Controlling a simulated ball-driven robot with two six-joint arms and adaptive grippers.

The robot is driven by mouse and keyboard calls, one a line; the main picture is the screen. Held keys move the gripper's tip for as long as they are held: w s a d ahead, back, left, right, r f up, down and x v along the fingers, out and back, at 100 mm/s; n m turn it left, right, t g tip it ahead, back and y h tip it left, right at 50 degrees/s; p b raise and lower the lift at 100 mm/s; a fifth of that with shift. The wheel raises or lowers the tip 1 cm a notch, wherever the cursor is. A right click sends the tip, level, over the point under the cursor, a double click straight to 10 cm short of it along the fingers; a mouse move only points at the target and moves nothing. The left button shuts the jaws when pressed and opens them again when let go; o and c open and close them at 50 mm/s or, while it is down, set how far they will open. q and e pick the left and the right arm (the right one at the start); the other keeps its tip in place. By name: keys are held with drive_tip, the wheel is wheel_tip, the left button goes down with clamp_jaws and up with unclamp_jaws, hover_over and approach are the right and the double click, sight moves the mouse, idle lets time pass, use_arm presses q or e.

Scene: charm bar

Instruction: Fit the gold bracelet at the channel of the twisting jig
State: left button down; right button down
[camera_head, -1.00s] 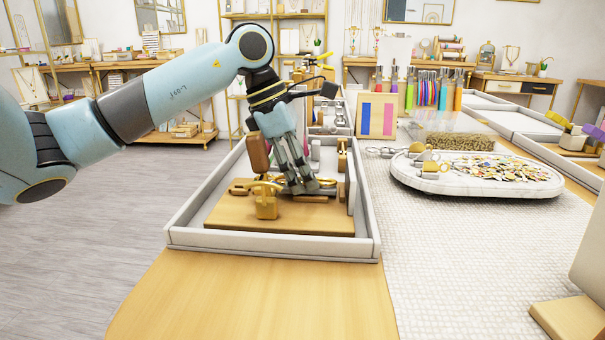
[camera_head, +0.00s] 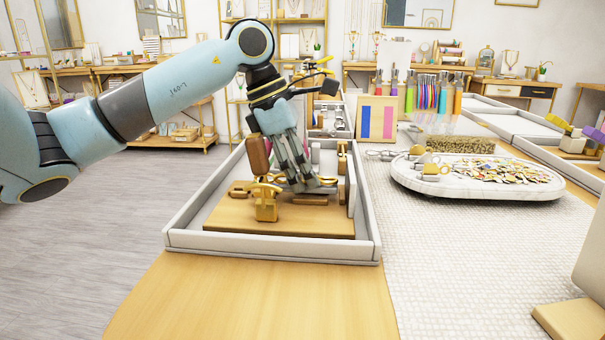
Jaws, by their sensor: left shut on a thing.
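The twisting jig (camera_head: 265,206) is a gold block with an upright top, standing near the front left of a wooden board (camera_head: 315,225) in a white tray. The gold bracelet (camera_head: 269,180) shows as a thin gold curve at the jig's top; whether it sits in the channel is too small to tell. My left gripper (camera_head: 313,187) points down just right of the jig, its dark fingers shut on the bracelet; the fingers hide the grip and part of the bracelet. My right gripper is not in view.
The white tray's rim (camera_head: 270,247) surrounds the board. A brown handle (camera_head: 258,155) stands behind the jig, and small metal and wooden tools crowd the board's back. An oval tray of charms (camera_head: 480,194) lies to the right. The tabletop in front is clear.

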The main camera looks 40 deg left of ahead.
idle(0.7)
use_arm(q)
drive_tip(key=shift+b, duration=0.35)
idle(0.8)
drive_tip(key=shift+f+b, duration=0.45)
drive_tip(key=shift+b, duration=0.25)
drive_tip(key=shift+r, duration=0.15)
drive_tip(key=shift+r, duration=0.45)
wheel_tip(320, 180, up, 4)
drive_tip(key=p, duration=0.3)
drive_tip(key=shift+f, duration=0.25)
